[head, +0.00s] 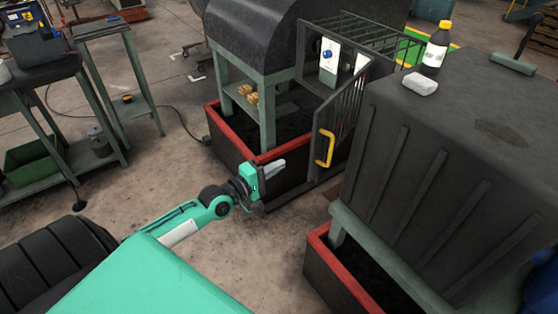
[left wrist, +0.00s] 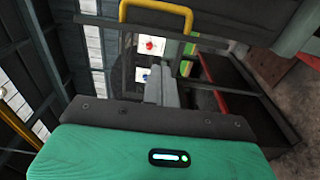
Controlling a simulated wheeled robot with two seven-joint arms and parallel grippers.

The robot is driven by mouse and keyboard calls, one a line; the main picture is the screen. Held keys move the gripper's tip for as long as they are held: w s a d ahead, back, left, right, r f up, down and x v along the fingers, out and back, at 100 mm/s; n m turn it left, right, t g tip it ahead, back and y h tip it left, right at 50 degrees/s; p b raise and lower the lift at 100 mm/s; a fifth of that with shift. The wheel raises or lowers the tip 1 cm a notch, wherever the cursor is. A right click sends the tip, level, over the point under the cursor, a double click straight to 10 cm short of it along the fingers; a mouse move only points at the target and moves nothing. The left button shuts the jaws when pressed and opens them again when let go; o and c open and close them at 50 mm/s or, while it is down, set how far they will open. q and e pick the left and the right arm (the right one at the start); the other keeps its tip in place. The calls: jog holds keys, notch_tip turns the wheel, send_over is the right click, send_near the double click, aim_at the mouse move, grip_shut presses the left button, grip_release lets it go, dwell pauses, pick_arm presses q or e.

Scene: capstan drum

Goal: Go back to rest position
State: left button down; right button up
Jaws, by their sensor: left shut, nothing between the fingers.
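My left arm reaches forward from the bottom of the head view. Its green and grey left gripper (head: 280,165) is shut and empty, held in front of the red-edged base and just left of the gate. The fingers also show shut in the left wrist view (left wrist: 160,82). The barred gate (head: 345,115) carries a yellow handle (head: 324,148), which stands apart from the gripper, to its right. The handle also shows at the top of the left wrist view (left wrist: 155,6). My right gripper is in neither view.
A dark ribbed housing (head: 440,150) fills the right side, with a yellow-capped bottle (head: 436,48) and a pale block (head: 421,83) on top. A dark-topped machine (head: 240,30) stands behind the gripper. A workbench (head: 40,100) is at left. Concrete floor (head: 130,205) is clear between.

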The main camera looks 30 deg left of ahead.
pick_arm(q)
jog(key=s+a+f+m+g+y, duration=0.2)
jog(key=s+f, duration=0.2)
jog(key=f, duration=0.9)
jog(key=s+a+f+m+g+y, duration=0.1)
jog(key=s+f+m+g, duration=0.2)
jog(key=f, duration=1)
jog(key=s+a+f+m+g+y, duration=0.15)
jog(key=s+f, duration=0.35)
jog(key=f, duration=0.7)
jog(key=s+d+f+m+g+y, duration=0.1)
jog(key=s+d+f+m+g, duration=0.2)
jog(key=s+f, duration=0.6)
jog(key=s+d+f+m+g, duration=0.2)
jog(key=s+f+g, duration=0.1)
jog(key=s+f, duration=0.55)
jog(key=s+d+f+m+g, duration=0.2)
jog(key=s+d+f, duration=0.1)
jog(key=s, duration=0.6)
jog(key=s+d+f+m+g, duration=0.1)
jog(key=s+d+f+m, duration=0.2)
jog(key=s, duration=0.6)
jog(key=shift+d+f+g, duration=0.35)
jog(key=shift+d, duration=0.25)
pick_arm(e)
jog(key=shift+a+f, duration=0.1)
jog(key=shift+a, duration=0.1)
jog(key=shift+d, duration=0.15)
